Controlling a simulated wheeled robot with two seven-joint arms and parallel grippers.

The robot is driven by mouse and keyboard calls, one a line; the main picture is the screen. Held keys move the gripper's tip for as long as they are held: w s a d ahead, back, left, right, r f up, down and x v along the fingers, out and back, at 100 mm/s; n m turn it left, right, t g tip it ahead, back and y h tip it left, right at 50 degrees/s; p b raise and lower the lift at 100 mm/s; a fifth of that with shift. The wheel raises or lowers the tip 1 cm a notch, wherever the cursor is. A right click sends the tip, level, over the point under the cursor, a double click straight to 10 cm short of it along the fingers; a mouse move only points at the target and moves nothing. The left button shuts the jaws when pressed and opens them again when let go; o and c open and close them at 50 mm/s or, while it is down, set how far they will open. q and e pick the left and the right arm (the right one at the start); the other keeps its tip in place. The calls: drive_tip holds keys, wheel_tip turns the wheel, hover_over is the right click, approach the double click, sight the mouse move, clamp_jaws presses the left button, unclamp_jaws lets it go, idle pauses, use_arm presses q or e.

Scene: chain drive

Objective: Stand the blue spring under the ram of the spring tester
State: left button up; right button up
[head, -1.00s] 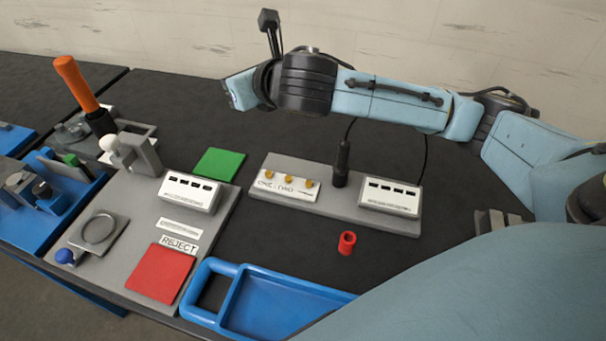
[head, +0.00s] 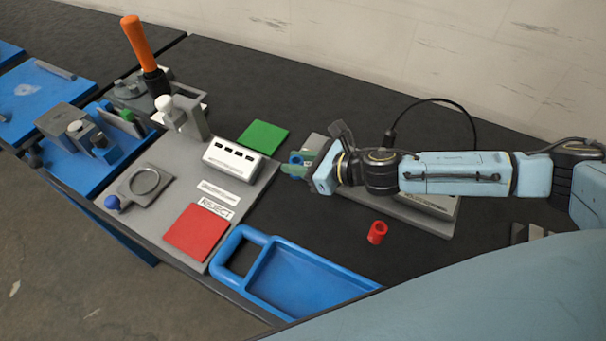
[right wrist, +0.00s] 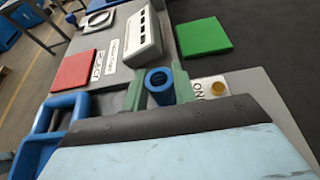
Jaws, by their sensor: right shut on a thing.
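The blue spring (head: 296,158) is a short hollow blue cylinder. My right gripper (head: 298,166) is shut on it with green fingers, above the left end of the back grey stand. In the right wrist view the spring (right wrist: 159,82) shows its open round end between the fingers. The apparent spring tester (head: 190,115) is a grey post with a white knob on a grey base plate (head: 165,160), left of the gripper. A white slotted box (head: 233,159) stands between them. I cannot make out the ram clearly. My left gripper is out of view.
A green pad (head: 263,136) and a red REJECT pad (head: 200,231) lie on either side of the box. An orange-handled lever (head: 140,45) rises at the back left. A blue tray (head: 300,282) and a red cylinder (head: 377,232) are in front.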

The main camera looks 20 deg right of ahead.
drive_tip(key=shift+f+b, duration=0.6)
drive_tip(key=shift+f, duration=1.4)
drive_tip(key=shift+f, duration=0.1)
drive_tip(key=shift+f, duration=0.15)
drive_tip(key=o, duration=0.8)
